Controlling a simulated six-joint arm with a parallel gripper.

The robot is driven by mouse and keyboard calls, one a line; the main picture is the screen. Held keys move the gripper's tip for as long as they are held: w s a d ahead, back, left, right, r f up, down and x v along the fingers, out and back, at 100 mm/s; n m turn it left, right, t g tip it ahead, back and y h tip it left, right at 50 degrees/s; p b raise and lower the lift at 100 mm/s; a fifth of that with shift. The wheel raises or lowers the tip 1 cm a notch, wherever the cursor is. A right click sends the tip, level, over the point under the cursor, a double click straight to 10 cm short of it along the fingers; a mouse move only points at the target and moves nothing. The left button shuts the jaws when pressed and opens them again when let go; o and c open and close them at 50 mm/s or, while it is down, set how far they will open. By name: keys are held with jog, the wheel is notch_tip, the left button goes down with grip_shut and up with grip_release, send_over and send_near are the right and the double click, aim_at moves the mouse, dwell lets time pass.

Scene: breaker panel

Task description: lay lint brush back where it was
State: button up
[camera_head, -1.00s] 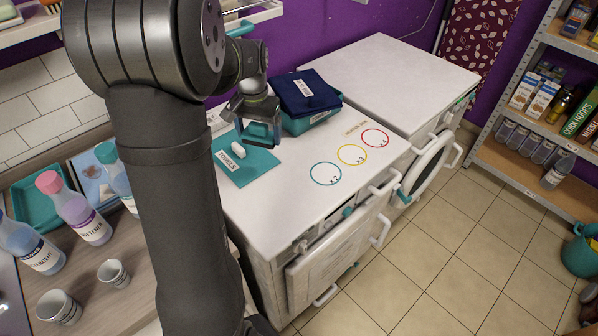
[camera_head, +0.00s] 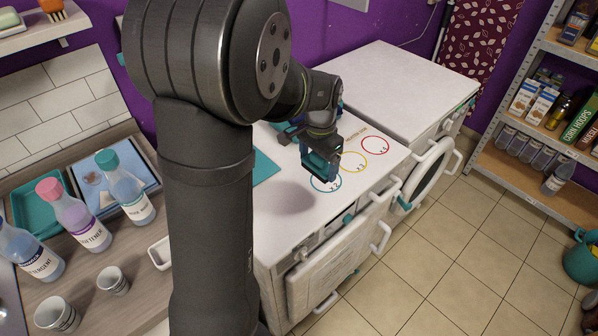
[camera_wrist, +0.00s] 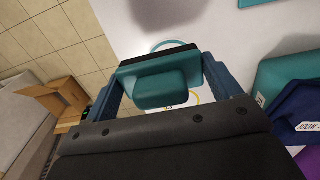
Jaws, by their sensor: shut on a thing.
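My gripper (camera_head: 322,150) is over the white appliance top (camera_head: 290,215), above the teal circle (camera_head: 326,184) marked x2. It is shut on a teal thing, seemingly the lint brush (camera_head: 318,166). In the wrist view the lint brush (camera_wrist: 160,90) spans between the two blue fingers of my gripper (camera_wrist: 165,76), a rounded block in front of a wider teal bar. It looks held above the surface. Part of the teal circle shows behind it, and a bit of the yellow circle below it.
The yellow circle (camera_head: 353,152) and red circle (camera_head: 375,136) are bare. A teal mat (camera_head: 264,168) is mostly hidden by my arm. The folded navy cloth (camera_wrist: 300,112) lies close by in the wrist view. Bottles and cups stand on the left counter. The front of the top is clear.

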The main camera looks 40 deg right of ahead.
send_over(299, 180)
notch_tip(299, 180, down, 4)
jog(key=shift+r, duration=0.1)
jog(key=shift+f, duration=2.05)
jog(key=shift+f, duration=0.1)
jog(key=o, duration=0.8)
jog(key=shift+o, duration=0.2)
notch_tip(299, 180, up, 12)
